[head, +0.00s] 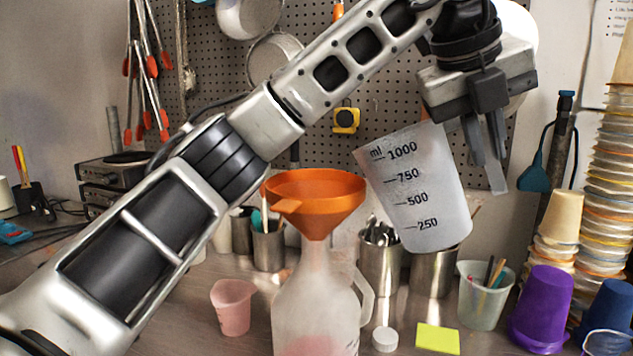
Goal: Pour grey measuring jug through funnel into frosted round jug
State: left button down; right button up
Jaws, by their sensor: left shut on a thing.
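The grey measuring jug (418,205), translucent with black marks up to 1000 ml, hangs in the air right of the funnel. It tilts to the left, its rim toward the funnel side. My left gripper (486,165) is shut on the jug at its upper right; the grip itself is partly hidden. No stream shows, and I cannot tell what is in the jug. The orange funnel (315,190) sits upright in the neck of the frosted round jug (312,290), which stands on the bench with something pinkish low inside. My right gripper is not in view.
A small pink cup (232,306) stands left of the frosted jug. A white cap (385,339) and a yellow note (437,338) lie to its right. Metal cups (381,262) stand behind. A clear tub (483,300) and a purple cup (541,305) stand at right.

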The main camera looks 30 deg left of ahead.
pick_arm(q)
jog(key=d+f+m+g+y, duration=0.1)
jog(key=d+f+y, duration=0.3)
jog(key=f, duration=0.6)
jog(key=shift+w+y, duration=0.4)
dwell(1.5)
notch_tip(320, 180, up, 6)
dwell(0.5)
jog(key=shift+s+f, duration=0.1)
